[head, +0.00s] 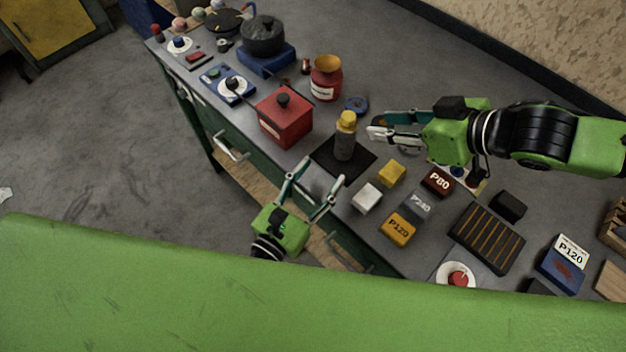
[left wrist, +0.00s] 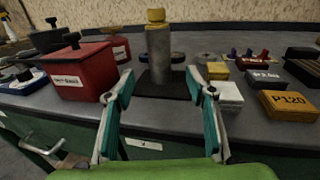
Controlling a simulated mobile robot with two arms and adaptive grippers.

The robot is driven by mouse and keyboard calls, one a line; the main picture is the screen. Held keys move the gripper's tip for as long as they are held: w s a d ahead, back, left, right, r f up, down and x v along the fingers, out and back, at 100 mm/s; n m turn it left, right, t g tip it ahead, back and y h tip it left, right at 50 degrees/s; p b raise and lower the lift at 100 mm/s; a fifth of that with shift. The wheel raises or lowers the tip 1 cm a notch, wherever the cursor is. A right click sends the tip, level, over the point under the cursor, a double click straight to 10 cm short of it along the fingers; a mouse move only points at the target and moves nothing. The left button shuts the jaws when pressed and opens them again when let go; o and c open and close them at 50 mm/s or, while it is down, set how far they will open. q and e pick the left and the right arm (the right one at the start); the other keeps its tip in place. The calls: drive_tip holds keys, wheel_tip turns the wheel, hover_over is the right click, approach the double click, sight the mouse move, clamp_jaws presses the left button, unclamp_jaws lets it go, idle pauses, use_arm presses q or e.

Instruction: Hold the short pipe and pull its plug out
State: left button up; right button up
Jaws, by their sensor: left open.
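The short pipe (head: 345,147) is a grey cylinder standing upright on a black square mat (head: 326,160). Its yellow plug (head: 346,120) sits in the top end. In the left wrist view the pipe (left wrist: 159,52) and plug (left wrist: 156,15) stand straight ahead, framed between my fingers. My left gripper (head: 321,176) is open and empty at the table's front edge, short of the pipe and apart from it. My right gripper (head: 371,125) is just right of the plug, its fingers apart and pointing at it, with nothing seen between them.
A red box-shaped pot (head: 285,118) stands left of the pipe, with a red jar (head: 326,78) behind it. A yellow block (head: 392,172), a white block (head: 367,197) and labelled P-number blocks (head: 397,229) lie to the right. A drawer handle (head: 232,148) juts from the table front.

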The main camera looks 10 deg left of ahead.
sight(340, 146)
use_arm(q)
drive_tip(key=x, duration=1.1)
drive_tip(key=shift+w+d, duration=0.1)
drive_tip(key=shift+w, duration=0.3)
